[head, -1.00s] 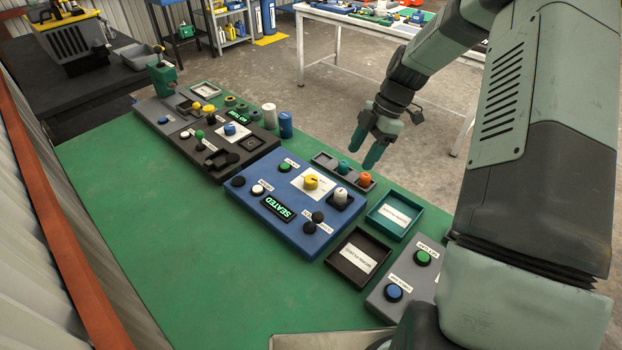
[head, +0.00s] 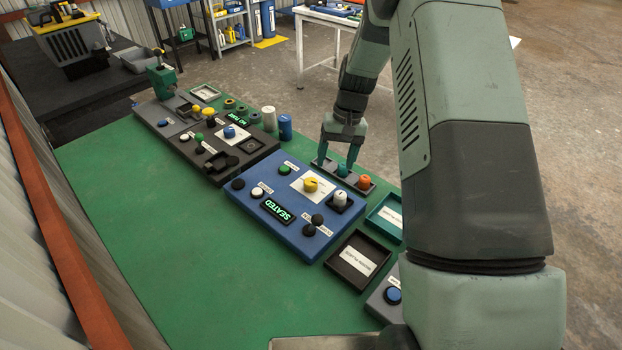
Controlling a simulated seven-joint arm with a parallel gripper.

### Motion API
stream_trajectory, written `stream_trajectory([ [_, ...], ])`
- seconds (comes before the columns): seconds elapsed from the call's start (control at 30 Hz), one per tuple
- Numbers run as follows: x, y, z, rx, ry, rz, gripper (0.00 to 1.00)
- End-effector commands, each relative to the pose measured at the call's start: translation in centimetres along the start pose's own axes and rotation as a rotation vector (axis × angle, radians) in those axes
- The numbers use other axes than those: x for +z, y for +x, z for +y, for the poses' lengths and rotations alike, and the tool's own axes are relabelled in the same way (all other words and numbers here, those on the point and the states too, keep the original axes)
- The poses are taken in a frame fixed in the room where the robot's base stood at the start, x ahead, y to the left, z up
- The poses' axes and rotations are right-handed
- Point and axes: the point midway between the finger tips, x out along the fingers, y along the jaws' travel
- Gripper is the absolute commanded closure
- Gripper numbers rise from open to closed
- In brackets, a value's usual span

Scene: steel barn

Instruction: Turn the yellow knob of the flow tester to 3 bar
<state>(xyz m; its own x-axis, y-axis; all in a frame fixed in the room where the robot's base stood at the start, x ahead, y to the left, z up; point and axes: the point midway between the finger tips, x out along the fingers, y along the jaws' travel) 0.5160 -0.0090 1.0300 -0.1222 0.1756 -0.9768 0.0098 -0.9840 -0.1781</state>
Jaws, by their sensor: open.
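The yellow knob (head: 311,185) sits on a white dial plate on the blue panel (head: 262,222), which I take for the flow tester. The dial marks are too small to read. The panel's display (head: 279,210) reads SEATED in green. A white cylindrical part (head: 340,198) stands upright in a dark socket right of the knob. My gripper (head: 336,165) is open, pointing down over the small grey tray behind the panel, apart from the knob. A teal part (head: 342,171) is close by the right finger; I cannot tell whether they touch.
An orange part (head: 364,182) stands in the same grey tray (head: 355,185). A teal tray (head: 384,218) and a black tray (head: 357,259) lie right of the panel. A dark panel (head: 215,152) stands to the left, with white and blue cylinders behind it. The green bench front is clear.

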Motion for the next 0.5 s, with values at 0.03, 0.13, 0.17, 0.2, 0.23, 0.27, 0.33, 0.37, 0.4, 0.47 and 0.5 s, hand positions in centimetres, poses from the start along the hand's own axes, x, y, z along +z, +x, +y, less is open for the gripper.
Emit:
stream_trajectory([
  [0.03,-0.2,0.1,-0.6,0.017,0.127,0.006,0.33],
  [0.13,-0.6,0.3,-1.5,0.043,0.408,0.026,0.33],
  [0.17,-0.7,0.3,-1.8,0.050,0.493,0.034,0.33],
  [0.2,-0.8,0.4,-2.1,0.057,0.606,0.047,0.33],
  [0.23,-0.9,0.4,-2.4,0.063,0.689,0.058,0.33],
  [0.27,-1.1,0.4,-2.7,0.067,0.773,0.069,0.33],
  [0.33,-1.4,0.3,-3.4,0.072,0.968,0.099,0.33],
  [0.37,-1.5,0.3,-3.6,0.072,1.051,0.112,0.33],
  [0.4,-1.6,0.3,-4.0,0.072,1.158,0.131,0.33],
  [0.47,-1.9,0.2,-4.5,0.068,1.308,0.158,0.33],
  [0.5,-2.0,0.1,-4.9,0.062,1.399,0.175,0.33],
])
